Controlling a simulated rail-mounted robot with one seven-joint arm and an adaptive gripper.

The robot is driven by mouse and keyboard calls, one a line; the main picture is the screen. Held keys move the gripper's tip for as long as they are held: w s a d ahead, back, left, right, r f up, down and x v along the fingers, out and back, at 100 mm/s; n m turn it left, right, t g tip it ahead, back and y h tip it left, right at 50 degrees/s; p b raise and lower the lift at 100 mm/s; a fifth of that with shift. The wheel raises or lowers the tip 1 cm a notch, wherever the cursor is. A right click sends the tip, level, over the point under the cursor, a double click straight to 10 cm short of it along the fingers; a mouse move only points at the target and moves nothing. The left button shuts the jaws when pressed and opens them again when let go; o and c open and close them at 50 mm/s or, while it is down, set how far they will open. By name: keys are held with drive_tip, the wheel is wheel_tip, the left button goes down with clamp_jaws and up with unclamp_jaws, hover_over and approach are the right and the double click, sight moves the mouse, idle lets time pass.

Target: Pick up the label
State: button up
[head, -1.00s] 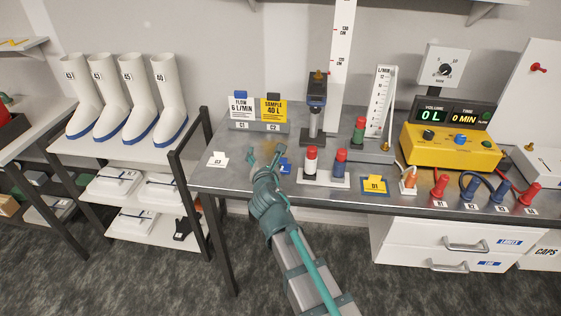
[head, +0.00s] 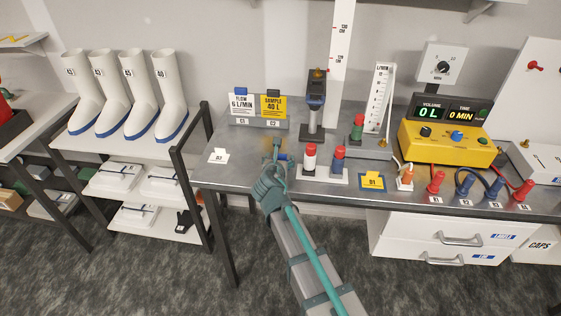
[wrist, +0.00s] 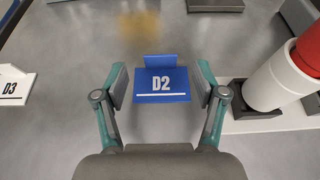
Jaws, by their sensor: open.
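A blue label marked D2 (wrist: 161,85) lies on the bench with its raised tab at the far side. In the wrist view it sits between the two fingers of my open gripper (wrist: 161,92), and neither finger appears to touch it. In the head view my gripper (head: 277,153) is low over the bench and partly hides the blue label (head: 284,156). A white label marked D3 (head: 218,156) lies to the left, and also shows in the wrist view (wrist: 14,86). A yellow label marked D1 (head: 372,181) lies to the right.
A holder with a red-capped white vial (head: 310,159) and a blue vial (head: 339,160) stands just right of my gripper; the white vial is close in the wrist view (wrist: 277,80). The two-card C1/C2 stand (head: 258,123) is behind. Bare bench lies towards D3.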

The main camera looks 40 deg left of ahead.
sight(281, 155)
drive_tip(key=p+x, duration=0.1)
drive_tip(key=x, duration=0.3)
drive_tip(key=shift+w+a+f, duration=0.1)
drive_tip(key=shift+w+a, duration=0.1)
drive_tip(key=shift+w, duration=0.15)
drive_tip(key=c, duration=0.9)
